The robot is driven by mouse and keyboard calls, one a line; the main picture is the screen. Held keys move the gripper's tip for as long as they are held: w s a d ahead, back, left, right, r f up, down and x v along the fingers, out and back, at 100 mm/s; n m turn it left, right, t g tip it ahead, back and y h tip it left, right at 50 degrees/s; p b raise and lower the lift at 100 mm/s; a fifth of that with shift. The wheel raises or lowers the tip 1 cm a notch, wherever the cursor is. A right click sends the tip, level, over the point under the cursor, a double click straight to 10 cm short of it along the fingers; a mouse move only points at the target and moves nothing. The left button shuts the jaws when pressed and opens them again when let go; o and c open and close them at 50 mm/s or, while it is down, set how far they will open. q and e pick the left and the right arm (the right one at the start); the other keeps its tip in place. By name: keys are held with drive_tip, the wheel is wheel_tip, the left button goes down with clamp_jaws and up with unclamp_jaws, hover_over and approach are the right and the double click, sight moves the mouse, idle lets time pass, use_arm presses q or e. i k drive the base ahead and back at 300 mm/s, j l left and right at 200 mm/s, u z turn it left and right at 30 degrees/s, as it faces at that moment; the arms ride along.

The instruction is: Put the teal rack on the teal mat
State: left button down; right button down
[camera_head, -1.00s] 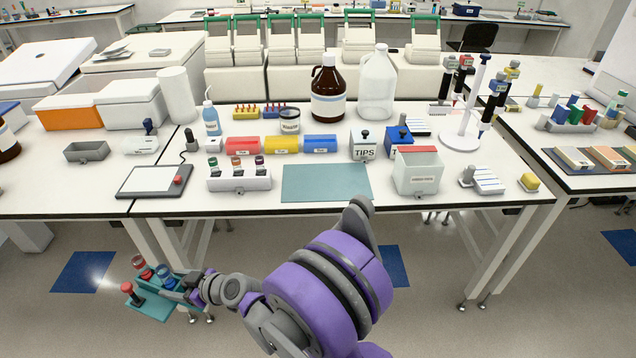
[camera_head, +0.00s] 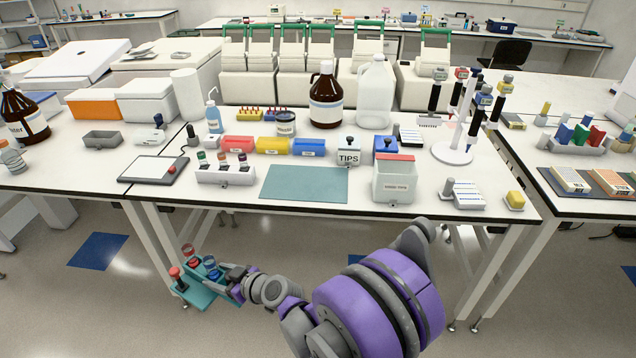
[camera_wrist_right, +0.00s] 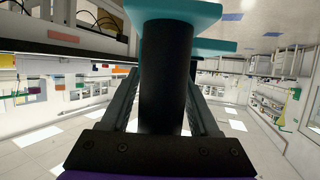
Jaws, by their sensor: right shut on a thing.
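The teal rack (camera_head: 197,297) is in my right gripper (camera_head: 236,280), held in front of the bench and below its top edge. It carries a red-topped piece and two capped vials, one red and one blue. In the right wrist view the jaws (camera_wrist_right: 165,105) close around the dark upright post (camera_wrist_right: 166,75) under the teal plate of the rack (camera_wrist_right: 180,10). The teal mat (camera_head: 305,184) lies flat and empty at the front edge of the bench, up and right of the rack. My left gripper is not in view.
A white holder with several vials (camera_head: 226,176) stands left of the mat. A clear box with a red lid (camera_head: 395,181) stands right of it. The TIPS box (camera_head: 348,155) and red, yellow and blue boxes (camera_head: 290,146) stand behind. A dark-framed pad (camera_head: 154,169) lies farther left.

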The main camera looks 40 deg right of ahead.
sight(297, 182)
drive_tip(key=z, duration=1.05)
drive_tip(key=k+l, duration=0.05)
drive_tip(key=l, duration=0.05)
